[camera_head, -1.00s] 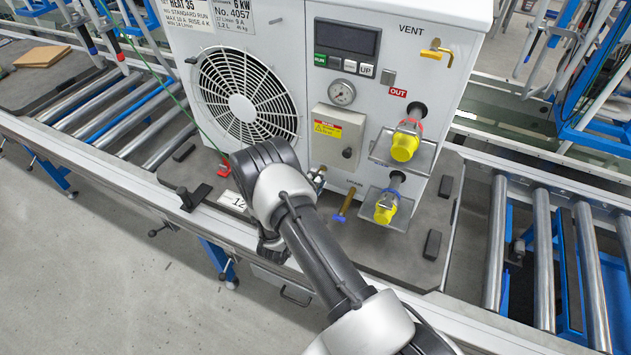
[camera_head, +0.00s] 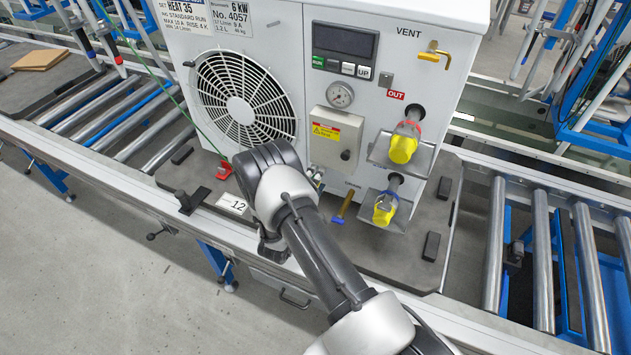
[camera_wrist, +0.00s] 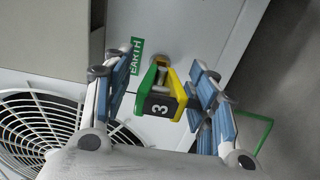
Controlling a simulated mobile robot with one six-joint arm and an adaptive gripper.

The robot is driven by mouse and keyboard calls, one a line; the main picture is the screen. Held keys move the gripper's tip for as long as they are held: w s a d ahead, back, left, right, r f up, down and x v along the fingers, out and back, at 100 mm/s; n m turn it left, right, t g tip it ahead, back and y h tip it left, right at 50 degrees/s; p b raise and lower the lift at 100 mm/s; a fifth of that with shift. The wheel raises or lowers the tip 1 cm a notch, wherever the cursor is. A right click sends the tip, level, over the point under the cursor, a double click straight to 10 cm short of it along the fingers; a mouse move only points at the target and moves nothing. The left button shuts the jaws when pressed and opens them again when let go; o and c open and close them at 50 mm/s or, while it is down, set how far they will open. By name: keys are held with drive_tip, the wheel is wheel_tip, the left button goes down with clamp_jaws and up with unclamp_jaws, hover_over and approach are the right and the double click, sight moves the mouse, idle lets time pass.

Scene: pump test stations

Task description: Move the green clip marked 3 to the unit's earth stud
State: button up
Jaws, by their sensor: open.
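The green and yellow clip (camera_wrist: 167,91), with a black end marked 3, is in the wrist view. Its jaws are at the metal earth stud (camera_wrist: 161,65), beside the green EARTH label (camera_wrist: 137,55) on the unit's white panel. The jaws appear to be around the stud. My gripper (camera_wrist: 162,78) is open, with one blue-padded finger on each side of the clip and visible gaps between. In the head view, my arm's wrist is in front of the unit (camera_head: 285,90) low down, and hides the clip and the stud.
The unit stands on a dark board (camera_head: 395,262) between roller conveyors (camera_head: 545,250). A green lead (camera_head: 165,90) runs down past the grille.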

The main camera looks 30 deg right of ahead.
drive_tip(key=shift+s+a, duration=0.1)
drive_tip(key=v, duration=1.1)
drive_tip(key=shift+s+a, duration=0.25)
drive_tip(key=shift+a, duration=0.05)
